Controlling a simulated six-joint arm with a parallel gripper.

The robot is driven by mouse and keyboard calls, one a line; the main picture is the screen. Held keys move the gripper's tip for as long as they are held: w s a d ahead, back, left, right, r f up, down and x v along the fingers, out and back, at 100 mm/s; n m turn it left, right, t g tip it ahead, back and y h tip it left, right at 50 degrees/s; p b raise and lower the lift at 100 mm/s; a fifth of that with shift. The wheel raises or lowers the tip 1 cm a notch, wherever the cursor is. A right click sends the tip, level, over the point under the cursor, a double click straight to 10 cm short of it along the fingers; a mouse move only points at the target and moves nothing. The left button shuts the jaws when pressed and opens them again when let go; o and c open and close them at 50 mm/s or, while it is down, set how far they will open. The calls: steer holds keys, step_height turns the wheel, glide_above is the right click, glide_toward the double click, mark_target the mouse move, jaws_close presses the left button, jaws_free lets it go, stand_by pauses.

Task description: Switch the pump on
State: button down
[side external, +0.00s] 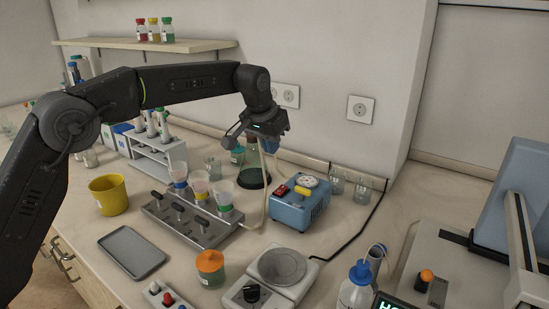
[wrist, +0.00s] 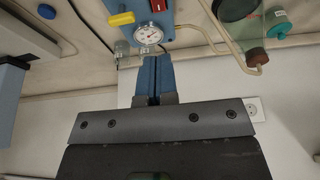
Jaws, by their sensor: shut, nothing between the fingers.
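The pump (side external: 299,205) is a blue box on the bench, right of the filter manifold. A red switch (side external: 281,191), a yellow knob (side external: 302,190) and a round white gauge (side external: 308,181) are on its top. In the wrist view the pump (wrist: 172,38) is cut off by the upper edge, with the gauge (wrist: 148,34), yellow knob (wrist: 121,19) and part of the red switch (wrist: 158,5) showing. The switch's position is too small to tell. My gripper (wrist: 155,58) has its blue fingers together and empty, raised above and behind the pump, apart from it.
A flask with dark green contents (side external: 254,177) stands left of the pump, with a pale tube (side external: 255,211) between pump and manifold (side external: 190,219). Glass beakers (side external: 361,190) stand right of the pump. A hotplate (side external: 282,266) is in front. A black cable (side external: 352,237) runs along the right.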

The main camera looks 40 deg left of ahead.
mark_target(282, 187)
steer(key=shift+s+r, duration=0.15)
steer(key=shift+r, duration=0.2)
steer(key=shift+w+r, duration=0.3)
steer(key=shift+w, duration=0.3)
steer(key=x, duration=1.4)
steer(key=shift+s+f, duration=0.1)
steer(key=shift+s, duration=0.25)
steer(key=shift+f, duration=0.1)
